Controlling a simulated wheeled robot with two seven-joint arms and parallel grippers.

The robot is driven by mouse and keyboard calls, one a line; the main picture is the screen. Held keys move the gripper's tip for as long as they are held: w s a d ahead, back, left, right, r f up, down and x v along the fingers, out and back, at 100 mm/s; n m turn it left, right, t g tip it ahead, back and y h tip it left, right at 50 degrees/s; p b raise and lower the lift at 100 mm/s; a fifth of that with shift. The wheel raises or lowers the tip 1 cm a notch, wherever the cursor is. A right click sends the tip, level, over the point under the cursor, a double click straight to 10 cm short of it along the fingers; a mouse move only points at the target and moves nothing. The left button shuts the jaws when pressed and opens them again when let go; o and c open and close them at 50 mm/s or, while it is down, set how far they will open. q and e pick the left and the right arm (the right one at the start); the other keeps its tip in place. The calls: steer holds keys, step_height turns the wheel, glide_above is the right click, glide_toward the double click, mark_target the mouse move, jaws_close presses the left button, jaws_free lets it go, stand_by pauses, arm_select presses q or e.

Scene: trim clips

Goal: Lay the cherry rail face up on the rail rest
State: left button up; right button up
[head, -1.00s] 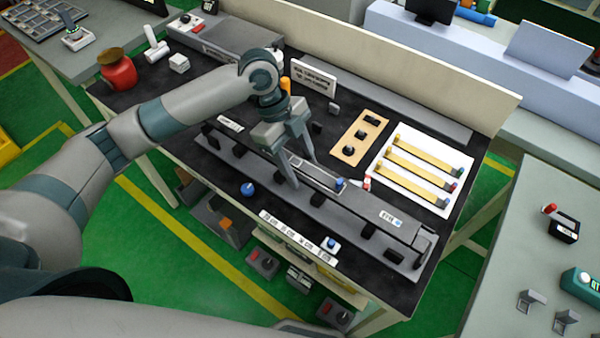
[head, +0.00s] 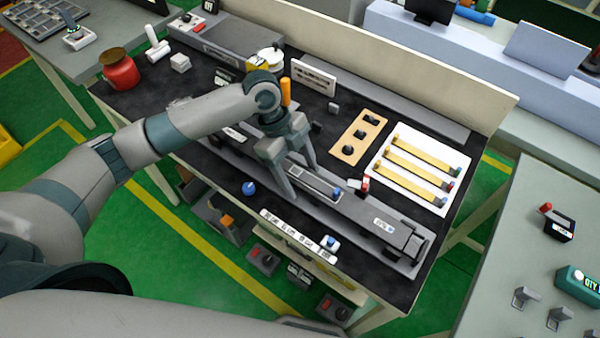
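A long dark grey rail (head: 357,215) runs diagonally across the black bench, with a white label (head: 383,225) and a pale strip with a blue end on its upward side. No cherry colour shows on it. My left gripper (head: 303,187) straddles the rail, one finger on each long side, and appears shut on it. The long grey rail rest (head: 400,264) lies directly beneath, its near edge showing. The rail covers its black supports; I cannot tell whether the two touch. My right gripper is not in view.
Right of the rail are a wooden block with black parts (head: 349,156) and a white tray (head: 384,187) with yellow strips. A small red-and-white item (head: 365,184) stands close to the rail. A blue knob (head: 249,188) and a label strip (head: 290,232) lie in front.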

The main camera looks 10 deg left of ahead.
arm_select(q)
steer(key=shift+r, duration=0.15)
steer(key=shift+w+a+r, duration=0.1)
steer(key=shift+a+r, duration=0.05)
steer(key=shift+r, duration=0.1)
steer(key=b+v, duration=0.3)
steer(key=v, duration=0.7)
steer(key=shift+b, duration=0.4)
steer(key=shift+w+a+r, duration=0.1)
steer(key=shift+a+r, duration=0.15)
steer(key=shift+r, duration=0.35)
